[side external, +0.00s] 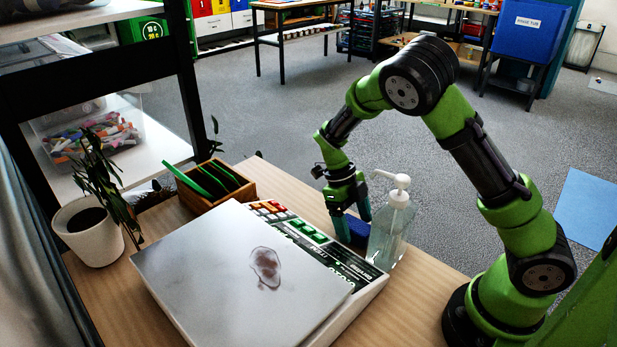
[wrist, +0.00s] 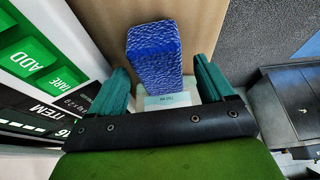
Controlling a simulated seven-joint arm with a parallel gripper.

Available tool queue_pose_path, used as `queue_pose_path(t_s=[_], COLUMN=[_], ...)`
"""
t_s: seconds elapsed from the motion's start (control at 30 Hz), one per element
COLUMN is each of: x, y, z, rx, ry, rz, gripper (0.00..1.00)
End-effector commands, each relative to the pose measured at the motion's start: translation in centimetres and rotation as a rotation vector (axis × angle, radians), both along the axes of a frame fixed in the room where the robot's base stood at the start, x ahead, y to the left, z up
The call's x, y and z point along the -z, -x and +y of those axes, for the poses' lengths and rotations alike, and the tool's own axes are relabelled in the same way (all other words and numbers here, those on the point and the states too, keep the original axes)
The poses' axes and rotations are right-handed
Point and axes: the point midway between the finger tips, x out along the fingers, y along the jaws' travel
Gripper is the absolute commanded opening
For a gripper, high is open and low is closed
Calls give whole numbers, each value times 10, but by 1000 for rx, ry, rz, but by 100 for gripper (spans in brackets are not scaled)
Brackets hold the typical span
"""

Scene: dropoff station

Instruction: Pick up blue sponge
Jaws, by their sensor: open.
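The blue sponge (wrist: 154,55) lies on the wooden table in the wrist view, just ahead of my gripper's fingers. My gripper (wrist: 160,85) is open, with one teal finger toward each side of the sponge's near end. In the side view the sponge (side external: 357,229) is partly hidden behind the pump bottle and beside my gripper (side external: 350,222), which points down near the table. I cannot tell whether the fingers touch the sponge.
A clear pump bottle (side external: 391,228) stands close to the right of my gripper. A scale (side external: 235,270) with a stained plate and coloured keys is to the left. A wooden box (side external: 214,187) and a potted plant (side external: 90,232) stand farther left.

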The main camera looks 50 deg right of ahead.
Motion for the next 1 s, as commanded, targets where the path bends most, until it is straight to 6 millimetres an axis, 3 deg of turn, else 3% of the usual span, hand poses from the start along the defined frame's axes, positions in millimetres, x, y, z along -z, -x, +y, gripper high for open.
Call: queue_pose_path(t_s=[0.13,0.37,0.73,1.0], x=[12,13,13,12], y=[6,6,6,5], z=[-1,-1,-1,-1], rx=[2,1,0,0], ry=[0,0,0,0], rz=[0,-1,-1,-2], gripper=[81,81,27,26])
